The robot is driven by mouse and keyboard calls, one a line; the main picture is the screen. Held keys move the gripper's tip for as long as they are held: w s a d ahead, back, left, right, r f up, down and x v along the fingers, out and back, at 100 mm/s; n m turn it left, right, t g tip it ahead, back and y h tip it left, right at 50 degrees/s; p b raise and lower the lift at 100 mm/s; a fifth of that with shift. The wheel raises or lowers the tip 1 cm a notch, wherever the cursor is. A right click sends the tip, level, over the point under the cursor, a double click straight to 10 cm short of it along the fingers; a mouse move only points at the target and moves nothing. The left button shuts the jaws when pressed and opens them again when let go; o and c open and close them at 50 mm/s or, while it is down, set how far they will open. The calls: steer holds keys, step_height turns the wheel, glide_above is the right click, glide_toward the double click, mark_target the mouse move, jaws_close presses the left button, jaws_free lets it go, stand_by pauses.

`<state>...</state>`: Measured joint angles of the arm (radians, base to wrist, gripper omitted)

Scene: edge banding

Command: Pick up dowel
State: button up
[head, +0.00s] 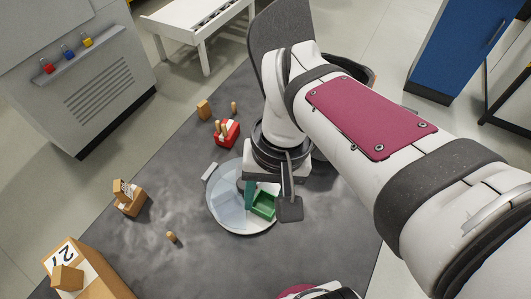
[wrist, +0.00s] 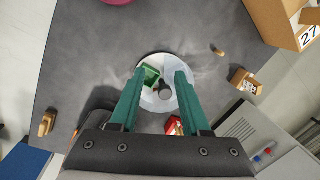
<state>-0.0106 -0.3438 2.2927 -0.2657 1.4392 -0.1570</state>
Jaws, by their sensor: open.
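A short wooden dowel (head: 171,237) stands on the dark mat in the lower left of the head view. It also shows in the wrist view (wrist: 218,51), right of the fingers. Another small wooden peg (head: 234,107) stands behind the red box (head: 227,132), which holds several upright wooden pegs. My gripper (wrist: 160,73) has two teal fingers, spread apart with nothing held between them. It is above the round pale tray (head: 226,226), apart from the dowel. My arm hides part of the tray in the head view.
A green box (head: 263,205) sits in the tray. A tan block-like box (head: 128,203) and a numbered carton (head: 103,281) stand at left. A wooden block (head: 203,109) is near the red box. A grey cabinet (head: 110,85) stands beyond the mat. The mat around the dowel is clear.

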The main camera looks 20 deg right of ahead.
steer(key=s+f+m, duration=0.2)
steer(key=s+f, duration=0.1)
steer(key=s, duration=0.3)
steer(key=shift+s+f, duration=0.3)
steer(key=shift+o, duration=0.5)
steer(key=shift+w+a, duration=0.1)
steer(key=n+h, duration=0.2)
steer(key=n, duration=1.8)
glide_above(169, 234)
step_height(169, 234, down, 5)
step_height(169, 234, down, 16)
steer(key=shift+r, duration=0.25)
steer(key=shift+f, duration=0.35)
jaws_close()
